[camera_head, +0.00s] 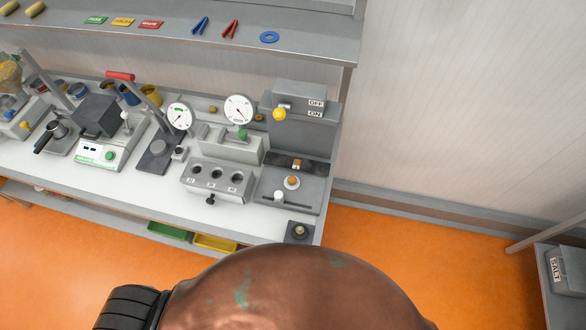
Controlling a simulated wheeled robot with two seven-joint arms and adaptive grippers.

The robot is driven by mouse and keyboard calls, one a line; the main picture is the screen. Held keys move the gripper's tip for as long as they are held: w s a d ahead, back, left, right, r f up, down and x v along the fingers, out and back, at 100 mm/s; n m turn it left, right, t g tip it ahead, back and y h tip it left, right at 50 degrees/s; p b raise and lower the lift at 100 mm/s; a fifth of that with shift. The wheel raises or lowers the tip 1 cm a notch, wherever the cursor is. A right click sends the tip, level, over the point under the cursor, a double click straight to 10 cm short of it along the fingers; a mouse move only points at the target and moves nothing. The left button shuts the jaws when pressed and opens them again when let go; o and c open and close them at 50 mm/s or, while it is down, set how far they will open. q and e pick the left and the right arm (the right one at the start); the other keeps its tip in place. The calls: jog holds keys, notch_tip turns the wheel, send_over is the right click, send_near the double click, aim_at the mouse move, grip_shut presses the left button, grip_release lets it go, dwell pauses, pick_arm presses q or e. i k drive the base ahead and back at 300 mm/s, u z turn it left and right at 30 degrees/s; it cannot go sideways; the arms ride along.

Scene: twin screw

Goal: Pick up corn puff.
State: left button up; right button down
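Two tan-yellow, rounded, elongated pieces lie on the upper shelf at the far top left and look like corn puffs: one corn puff (35,9) shows whole, and the other corn puff (8,7) is near the corner of the picture. They lie apart from each other. Neither of my grippers is in view, and nothing is seen touching the puffs.
The grey upper shelf (300,58) also bears green, yellow and red labels, blue and red tweezers and a blue ring (269,37). Below, the white bench (150,202) is crowded with gauges and presses. Orange floor (430,250) is open at the right.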

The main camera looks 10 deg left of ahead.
aim_at(292, 181)
jog(key=k, duration=1)
jog(key=u, duration=1.75)
jog(key=i, duration=1.3)
jog(key=z, duration=2.5)
